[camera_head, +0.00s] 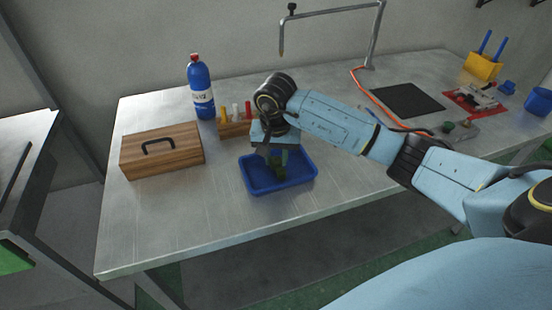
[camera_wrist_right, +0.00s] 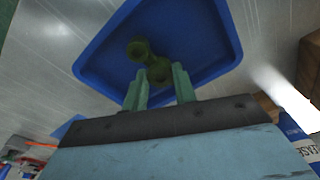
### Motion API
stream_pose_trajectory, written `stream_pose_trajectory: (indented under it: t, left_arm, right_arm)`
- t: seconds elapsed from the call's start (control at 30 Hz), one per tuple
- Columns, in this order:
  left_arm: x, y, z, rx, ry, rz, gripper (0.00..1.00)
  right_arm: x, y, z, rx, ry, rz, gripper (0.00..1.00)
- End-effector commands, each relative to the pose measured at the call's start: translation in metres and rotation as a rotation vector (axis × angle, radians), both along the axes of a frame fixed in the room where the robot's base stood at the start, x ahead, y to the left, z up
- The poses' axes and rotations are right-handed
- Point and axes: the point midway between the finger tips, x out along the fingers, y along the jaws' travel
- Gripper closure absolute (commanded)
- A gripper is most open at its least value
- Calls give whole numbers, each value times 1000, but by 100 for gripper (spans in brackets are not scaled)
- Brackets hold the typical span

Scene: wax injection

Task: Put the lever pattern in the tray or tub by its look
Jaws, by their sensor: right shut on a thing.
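The dark green lever pattern (camera_wrist_right: 148,60) has rounded ends and shows at the fingertips in the right wrist view. My right gripper (camera_head: 277,163) points down over the blue tray (camera_head: 302,176) and is shut on the pattern. In the head view the pattern (camera_head: 280,174) is a small dark green shape below the fingers, within the tray's outline. I cannot tell whether it touches the tray floor. In the right wrist view the blue tray (camera_wrist_right: 205,40) lies behind the pattern and looks otherwise empty. My left gripper is not in view.
A wooden box (camera_head: 160,160) with a black handle stands left of the tray. A blue bottle (camera_head: 200,88) and a wooden rack (camera_head: 235,129) stand behind it. A black mat (camera_head: 405,101), a red fixture (camera_head: 475,98) and a blue tub (camera_head: 540,101) are at right. The front left table is clear.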

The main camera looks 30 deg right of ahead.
Motion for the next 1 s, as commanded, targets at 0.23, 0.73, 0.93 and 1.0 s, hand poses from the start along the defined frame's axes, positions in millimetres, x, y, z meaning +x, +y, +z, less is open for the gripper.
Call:
stream_pose_trajectory:
  t: [0.23, 0.73, 0.93, 1.0]
  left_arm:
    - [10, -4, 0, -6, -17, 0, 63]
    - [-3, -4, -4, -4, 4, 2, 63]
    - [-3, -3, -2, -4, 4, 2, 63]
    - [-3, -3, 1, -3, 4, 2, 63]
  right_arm:
    - [0, 0, -8, -1, -1, 1, 98]
    - [0, 0, -11, -1, -1, 1, 51]
    - [0, 0, -9, -1, -1, 1, 51]
    - [0, 0, -6, 0, 0, 1, 51]
